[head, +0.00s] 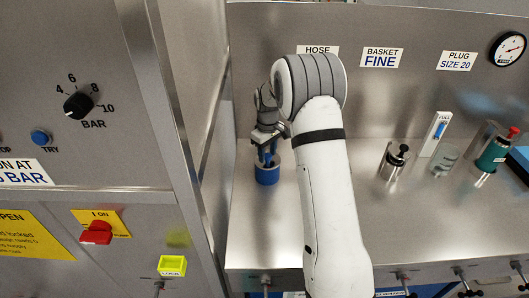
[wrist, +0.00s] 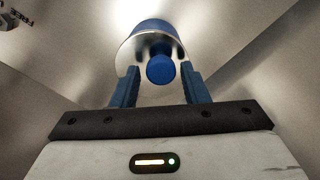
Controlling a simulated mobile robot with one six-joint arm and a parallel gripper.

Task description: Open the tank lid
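A blue cylindrical canister (head: 267,176) stands on the steel worktop at the left, near the cabinet side. My gripper (head: 267,156) is at its top and hides part of it. In the wrist view, the canister (wrist: 152,27) has a bright metal lid (wrist: 133,51) with a round blue knob (wrist: 160,69). My gripper (wrist: 160,78) has its two blue fingers on either side of the knob, with a visible gap on each side. It is open and holds nothing. No label shows that this canister is the tank.
Right of my arm stand a metal vessel with a black knob (head: 393,163), a clear glass (head: 444,161) and a teal cylinder (head: 492,155). The cabinet at left has a pressure dial (head: 77,105) and a red switch (head: 96,233). A steel back panel carries signs and a gauge (head: 508,48).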

